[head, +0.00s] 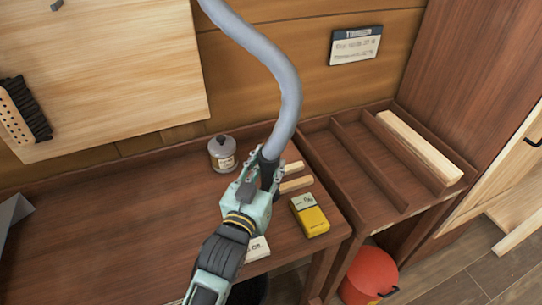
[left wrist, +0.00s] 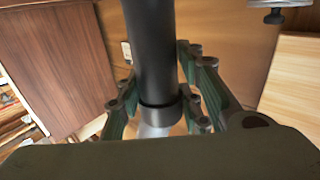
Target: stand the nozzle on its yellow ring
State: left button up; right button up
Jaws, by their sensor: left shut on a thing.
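The nozzle (head: 269,172) is black and joins a thick grey hose (head: 289,92) that rises from it up past the top of the head view. My left gripper (head: 263,168) is shut on the nozzle and holds it above the right part of the bench. In the left wrist view the black nozzle (left wrist: 153,50) stands between the fingers (left wrist: 158,92), with a dark collar low on it. The gripper hides part of the nozzle in the head view. I cannot make out a yellow ring on the bench. My right gripper is not in view.
The bench (head: 150,220) holds a lidded jar (head: 222,153), a yellow and dark box (head: 310,216), a white card (head: 257,248) and small wooden strips (head: 295,184). A divided tray (head: 365,160) with a pale plank (head: 419,147) lies right. A red bin (head: 370,275) stands below.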

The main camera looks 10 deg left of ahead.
pick_arm(q)
jog(key=w+d+r+h+b, duration=0.1)
jog(key=w+d+r+b, duration=0.2)
jog(key=w, duration=0.5)
jog(key=w+d+r+b, duration=0.1)
jog(key=w+d+r, duration=0.3)
jog(key=w, duration=0.4)
jog(key=w+a+f+p, duration=0.2)
jog(key=w+a+f, duration=0.2)
jog(key=a+f, duration=0.6)
jog(key=shift+a+f+m, duration=0.15)
jog(key=shift+a+m, duration=0.15)
jog(key=shift+a, duration=0.25)
jog(key=shift+f, duration=0.1)
jog(key=o, duration=1.3)
jog(key=shift+f, duration=0.1)
